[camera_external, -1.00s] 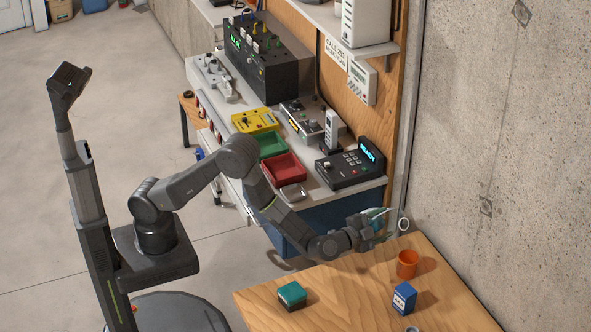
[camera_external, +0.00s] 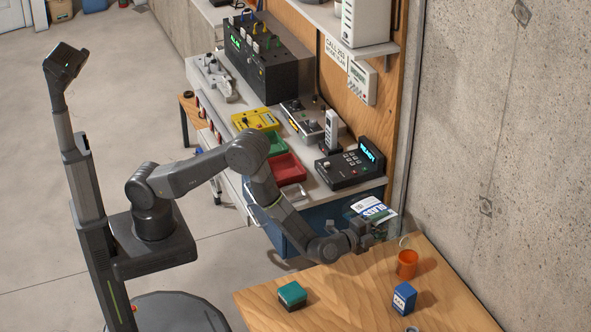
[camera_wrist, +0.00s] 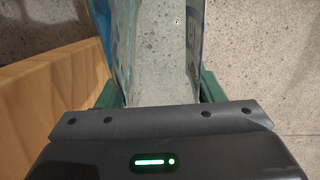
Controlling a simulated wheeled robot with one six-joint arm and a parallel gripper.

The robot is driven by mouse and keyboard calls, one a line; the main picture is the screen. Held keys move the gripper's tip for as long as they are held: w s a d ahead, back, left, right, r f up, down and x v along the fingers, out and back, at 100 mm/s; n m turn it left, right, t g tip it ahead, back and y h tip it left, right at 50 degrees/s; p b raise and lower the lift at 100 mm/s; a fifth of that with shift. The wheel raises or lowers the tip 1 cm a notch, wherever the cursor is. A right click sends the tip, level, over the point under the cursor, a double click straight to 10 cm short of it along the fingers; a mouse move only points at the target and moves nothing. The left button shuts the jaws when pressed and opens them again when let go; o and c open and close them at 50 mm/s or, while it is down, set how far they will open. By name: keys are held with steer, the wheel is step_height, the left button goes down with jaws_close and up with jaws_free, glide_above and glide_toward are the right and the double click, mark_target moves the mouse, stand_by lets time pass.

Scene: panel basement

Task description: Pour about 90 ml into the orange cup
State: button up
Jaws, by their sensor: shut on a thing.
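The orange cup (camera_external: 407,264) stands upright on the wooden table near its back edge in the external view. My gripper (camera_external: 365,236) is shut on a clear container with a blue, white and green label (camera_external: 373,210). The container is tipped, and its label lettering looks turned over. A pale curved edge, perhaps its rim, shows just above and behind the cup. In the wrist view my gripper's green fingers (camera_wrist: 160,90) flank the container (camera_wrist: 160,50), which is see-through in the middle. I cannot tell its liquid level or whether any liquid is flowing.
On the wooden table (camera_external: 345,295) are a green-topped box (camera_external: 292,294), a blue box (camera_external: 404,298) and a small grey ring-like item (camera_external: 412,329). A workbench with trays and a black keypad device (camera_external: 350,167) stands behind. A concrete wall (camera_external: 500,150) is at right.

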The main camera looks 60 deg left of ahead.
steer(key=shift+r+m+p, duration=0.15)
steer(key=shift+m+p, duration=0.35)
steer(key=shift+p, duration=0.2)
steer(key=shift+d+r+m+p, duration=0.15)
steer(key=shift+r+m+p, duration=0.5)
steer(key=shift+p, duration=0.75)
steer(key=shift+a+r+p, duration=0.15)
steer(key=shift+a+p, duration=0.15)
steer(key=shift+a, duration=0.05)
stand_by(0.4)
steer(key=shift+r+m+p, duration=0.45)
steer(key=shift+p, duration=0.3)
stand_by(1.7)
steer(key=f+b, duration=0.1)
steer(key=b, duration=0.1)
steer(key=f+n+b, duration=0.1)
steer(key=b, duration=0.1)
steer(key=f+n+b, duration=0.1)
steer(key=b, duration=0.1)
steer(key=shift+s+a+f, duration=0.1)
steer(key=shift+a+f, duration=0.2)
steer(key=shift+r+n, duration=0.4)
steer(key=shift+f+b, duration=0.1)
steer(key=shift+b, duration=0.25)
steer(key=shift+n+b, duration=0.4)
steer(key=shift+b, duration=0.15)
stand_by(0.5)
